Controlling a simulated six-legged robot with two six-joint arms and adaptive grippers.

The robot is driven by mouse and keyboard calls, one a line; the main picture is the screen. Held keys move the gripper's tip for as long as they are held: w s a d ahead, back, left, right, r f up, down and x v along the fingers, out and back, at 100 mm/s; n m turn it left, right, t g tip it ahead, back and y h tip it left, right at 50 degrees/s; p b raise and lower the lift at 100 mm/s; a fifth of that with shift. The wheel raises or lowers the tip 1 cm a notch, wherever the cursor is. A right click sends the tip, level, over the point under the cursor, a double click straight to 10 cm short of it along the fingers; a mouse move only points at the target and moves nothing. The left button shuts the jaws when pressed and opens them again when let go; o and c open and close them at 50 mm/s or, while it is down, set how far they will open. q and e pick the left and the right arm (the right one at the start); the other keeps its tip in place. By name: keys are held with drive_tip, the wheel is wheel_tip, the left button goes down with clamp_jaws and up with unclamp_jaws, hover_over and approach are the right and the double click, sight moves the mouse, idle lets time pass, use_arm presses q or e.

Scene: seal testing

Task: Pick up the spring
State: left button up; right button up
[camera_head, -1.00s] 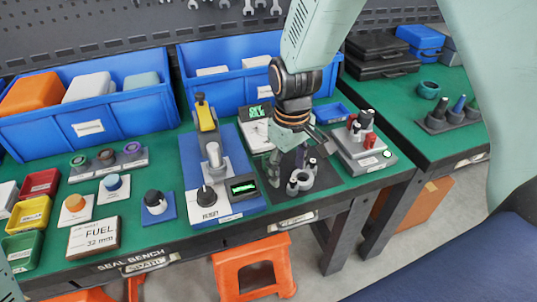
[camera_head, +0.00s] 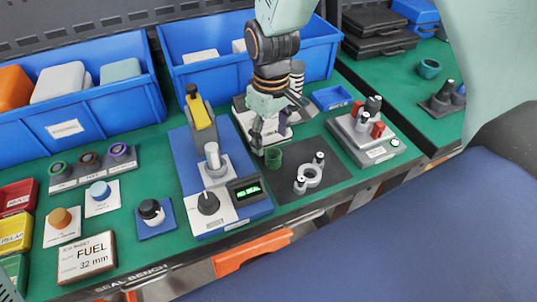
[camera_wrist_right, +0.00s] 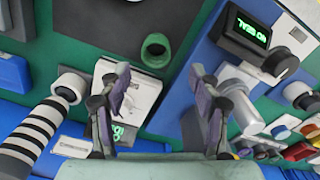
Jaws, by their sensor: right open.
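My right gripper (camera_head: 262,140) hangs over the green bench, at the left edge of the dark mat. In the right wrist view (camera_wrist_right: 160,105) its two fingers stand wide apart with nothing between them. A black-and-white striped, coil-like cylinder (camera_wrist_right: 32,132) is at the left of that view, outside the fingers. It may be the spring; I cannot tell for sure. In the head view the striped cylinder (camera_head: 297,76) shows partly behind my right wrist. A green ring-like piece (camera_head: 273,159) sits beside the fingers; it also shows in the wrist view (camera_wrist_right: 156,50).
A blue test rig with a display (camera_head: 248,190) reading "NO SEAL" stands left of the gripper. A grey ring fixture (camera_head: 309,176) is on the dark mat (camera_head: 325,190). A grey block with red parts (camera_head: 362,138) is to the right. Blue bins (camera_head: 75,129) line the back.

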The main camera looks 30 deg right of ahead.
sight(272, 153)
drive_tip(key=f, duration=0.4)
drive_tip(key=f+b, duration=0.1)
drive_tip(key=shift+d+f, duration=0.35)
drive_tip(key=shift+f, duration=0.05)
drive_tip(key=shift+a+f, duration=0.1)
drive_tip(key=shift+f, duration=0.25)
drive_tip(key=shift+s+d+r, duration=0.1)
drive_tip(key=shift+s+d, duration=0.05)
drive_tip(key=shift+d, duration=0.05)
drive_tip(key=shift+c, duration=0.7)
drive_tip(key=shift+w+a, duration=0.2)
drive_tip(key=c, duration=0.4)
drive_tip(key=shift+s+d, duration=0.15)
drive_tip(key=c, duration=0.6)
drive_tip(key=shift+c, duration=0.6)
